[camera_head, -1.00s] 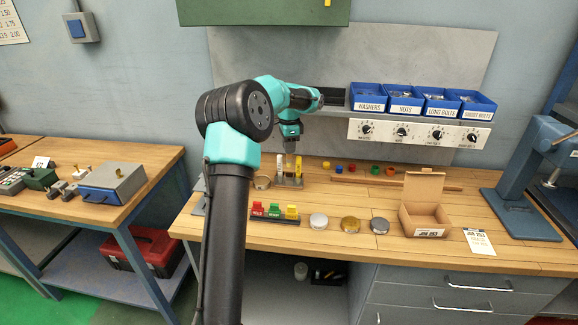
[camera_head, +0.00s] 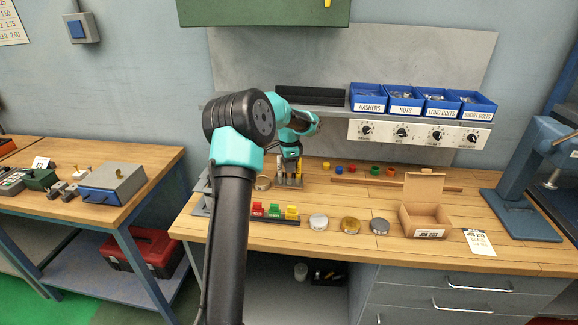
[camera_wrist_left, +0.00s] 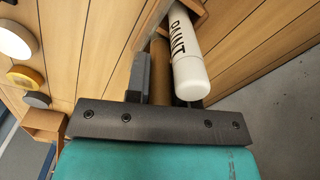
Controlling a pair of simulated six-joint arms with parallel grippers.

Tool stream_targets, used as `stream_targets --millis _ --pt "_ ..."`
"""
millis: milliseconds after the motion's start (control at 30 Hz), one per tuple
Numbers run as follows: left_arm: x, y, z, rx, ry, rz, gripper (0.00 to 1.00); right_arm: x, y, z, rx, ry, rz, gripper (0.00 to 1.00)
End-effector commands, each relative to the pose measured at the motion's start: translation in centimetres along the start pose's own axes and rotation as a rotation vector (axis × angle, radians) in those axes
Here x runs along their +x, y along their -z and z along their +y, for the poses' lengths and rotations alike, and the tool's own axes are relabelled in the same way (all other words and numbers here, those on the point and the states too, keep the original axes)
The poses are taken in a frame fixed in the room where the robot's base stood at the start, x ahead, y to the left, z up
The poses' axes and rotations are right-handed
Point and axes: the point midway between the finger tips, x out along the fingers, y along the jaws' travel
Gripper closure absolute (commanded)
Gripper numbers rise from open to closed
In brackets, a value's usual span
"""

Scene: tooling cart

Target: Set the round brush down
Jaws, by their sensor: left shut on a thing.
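My left gripper (camera_head: 290,172) is low over the back-left of the wooden bench, at a small stand with upright items. In the left wrist view the gripper (camera_wrist_left: 165,88) is shut on a brown rod-like handle (camera_wrist_left: 184,78), which I take to be the round brush. Its bristle end is hidden. I cannot tell whether the brush touches the stand or bench. My right gripper is not in view.
A red, green and yellow labelled block rack (camera_head: 274,212) stands in front of the gripper. White (camera_head: 318,222), gold (camera_head: 350,225) and grey (camera_head: 380,226) discs lie to its right, then an open cardboard box (camera_head: 424,212). Blue bins (camera_head: 405,104) sit on the shelf behind.

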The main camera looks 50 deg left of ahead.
Motion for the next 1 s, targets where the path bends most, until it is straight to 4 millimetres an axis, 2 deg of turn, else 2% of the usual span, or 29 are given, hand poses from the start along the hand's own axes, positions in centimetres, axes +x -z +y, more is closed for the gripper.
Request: stream_targets --millis 400,433,667,1000 --pt "0.38 -0.04 -0.01 0.0 0.0 -0.001 1.0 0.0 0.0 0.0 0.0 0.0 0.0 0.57" --pt "0.33 -0.04 -0.01 0.0 0.0 0.0 0.75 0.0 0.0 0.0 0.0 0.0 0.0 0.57" --pt "0.32 -0.03 -0.02 0.0 0.001 0.0 0.53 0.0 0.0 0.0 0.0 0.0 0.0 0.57" --pt "0.02 -0.01 -0.03 0.0 0.002 0.0 0.52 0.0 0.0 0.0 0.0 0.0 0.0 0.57"
